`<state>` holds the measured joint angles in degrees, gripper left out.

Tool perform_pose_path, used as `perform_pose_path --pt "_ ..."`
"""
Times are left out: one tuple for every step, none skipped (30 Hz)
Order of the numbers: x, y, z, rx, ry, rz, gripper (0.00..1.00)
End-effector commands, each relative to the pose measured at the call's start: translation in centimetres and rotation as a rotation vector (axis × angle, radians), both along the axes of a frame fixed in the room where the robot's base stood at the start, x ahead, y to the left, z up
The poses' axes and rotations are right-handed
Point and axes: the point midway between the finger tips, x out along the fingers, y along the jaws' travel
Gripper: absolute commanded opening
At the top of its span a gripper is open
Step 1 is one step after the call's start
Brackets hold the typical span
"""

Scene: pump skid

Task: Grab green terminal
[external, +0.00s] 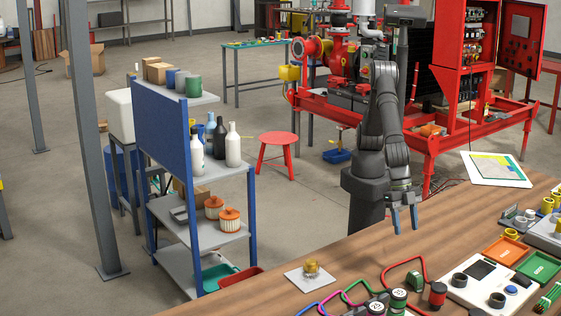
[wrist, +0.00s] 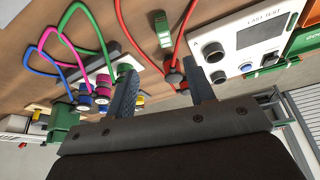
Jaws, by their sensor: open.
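My gripper (external: 405,222) is open and empty, pointing down above the far edge of the wooden table. Its two dark fingers also show in the wrist view (wrist: 162,88), spread apart. On the table, a green-topped round terminal (external: 399,295) stands at the near side, below and away from my gripper. In the wrist view, a green round end (wrist: 124,68) is partly hidden behind the left finger. A green block with a pale face (external: 416,279) sits near the red cable; it also shows in the wrist view (wrist: 161,27).
Red (external: 390,266), pink, blue and green cables loop around the terminals. A red-and-black cylinder (external: 437,293) stands beside them. A white test panel (external: 487,284) with knobs and orange (external: 506,250) and green (external: 539,267) trays lie right. The table's far left is mostly clear.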

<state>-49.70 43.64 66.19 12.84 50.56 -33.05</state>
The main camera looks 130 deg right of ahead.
Motion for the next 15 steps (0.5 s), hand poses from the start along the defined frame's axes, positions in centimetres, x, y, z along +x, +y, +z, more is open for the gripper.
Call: perform_pose_path --pt "0.0 0.2 -0.6 -0.001 0.0 0.004 0.49" --pt "0.1 0.4 -1.0 -0.001 0.0 0.004 0.49" --pt "0.1 0.6 -1.7 -0.003 0.001 0.004 0.49" --pt "0.1 0.8 -2.3 -0.003 0.001 0.004 0.49" --pt "0.2 1.1 -2.8 -0.003 0.001 0.004 0.49" --pt "0.3 1.5 -3.7 -0.003 0.001 0.004 0.49" --pt "0.3 1.7 -4.3 -0.003 0.001 0.004 0.49" --pt "0.4 2.0 -4.9 -0.004 0.003 0.004 0.49" --pt "0.5 2.3 -5.7 -0.003 0.001 0.004 0.49" --pt "0.5 2.6 -6.3 -0.003 0.001 0.004 0.49" --pt "0.5 2.8 -6.9 -0.003 0.001 0.004 0.49" --pt "0.6 3.1 -7.6 -0.002 0.001 0.004 0.49" --pt "0.7 3.3 -8.2 -0.003 0.002 0.003 0.49" --pt "0.7 3.6 -8.7 -0.002 0.002 0.003 0.49" --pt "0.8 3.8 -9.3 -0.002 0.002 0.003 0.49"
